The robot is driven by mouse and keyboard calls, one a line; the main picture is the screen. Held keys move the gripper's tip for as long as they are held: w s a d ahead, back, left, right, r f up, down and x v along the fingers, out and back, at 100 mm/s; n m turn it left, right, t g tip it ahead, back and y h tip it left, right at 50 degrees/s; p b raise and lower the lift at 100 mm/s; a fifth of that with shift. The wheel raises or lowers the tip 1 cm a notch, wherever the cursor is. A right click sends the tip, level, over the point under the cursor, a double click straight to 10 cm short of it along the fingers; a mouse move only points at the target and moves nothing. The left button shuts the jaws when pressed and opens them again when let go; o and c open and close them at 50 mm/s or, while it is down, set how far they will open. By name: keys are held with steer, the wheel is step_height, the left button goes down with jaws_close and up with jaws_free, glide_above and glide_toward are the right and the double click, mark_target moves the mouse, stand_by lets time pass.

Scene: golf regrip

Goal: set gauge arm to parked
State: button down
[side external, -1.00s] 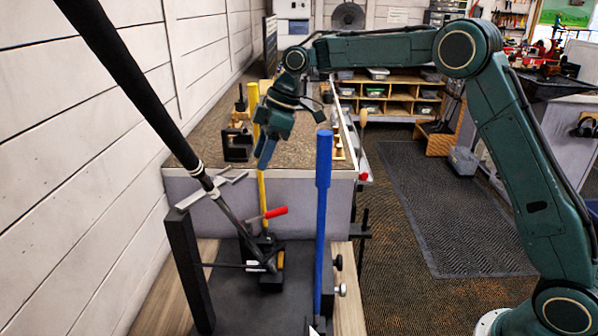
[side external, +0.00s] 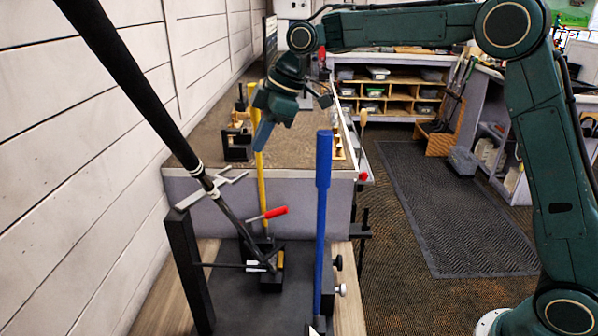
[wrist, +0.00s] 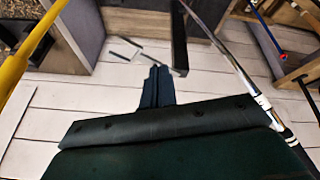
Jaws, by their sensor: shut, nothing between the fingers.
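I cannot tell for sure which part is the gauge arm. A tall yellow bar (side external: 260,185) and a tall blue bar (side external: 322,185) both stand upright at the black bench fixture (side external: 240,300). A golf club with a black grip (side external: 130,85) leans across the fixture at the left. My gripper (side external: 262,140) is shut and empty, pointing down above the fixture. In the side view it overlaps the yellow bar; contact cannot be told. In the wrist view, the shut fingers (wrist: 157,88) point at pale boards, with a yellow bar (wrist: 18,55) to their left.
A red-handled clamp (side external: 275,212) sits low between the two bars. A bench with a brown speckled top (side external: 200,130) and small holders lies behind. The white plank wall (side external: 60,200) is close at left.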

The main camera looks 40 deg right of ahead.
steer(key=s+a+r+n+t, duration=0.1)
steer(key=s+a+r, duration=0.3)
steer(key=s+r, duration=0.4)
steer(key=shift+s+a+r+n+t, duration=0.15)
steer(key=shift+r+n+t, duration=0.15)
steer(key=shift+r+t, duration=0.5)
steer(key=w+d+x, duration=0.1)
steer(key=x, duration=1)
steer(key=w+d+r+x, duration=0.1)
steer(key=w+x, duration=0.1)
steer(key=x, duration=0.9)
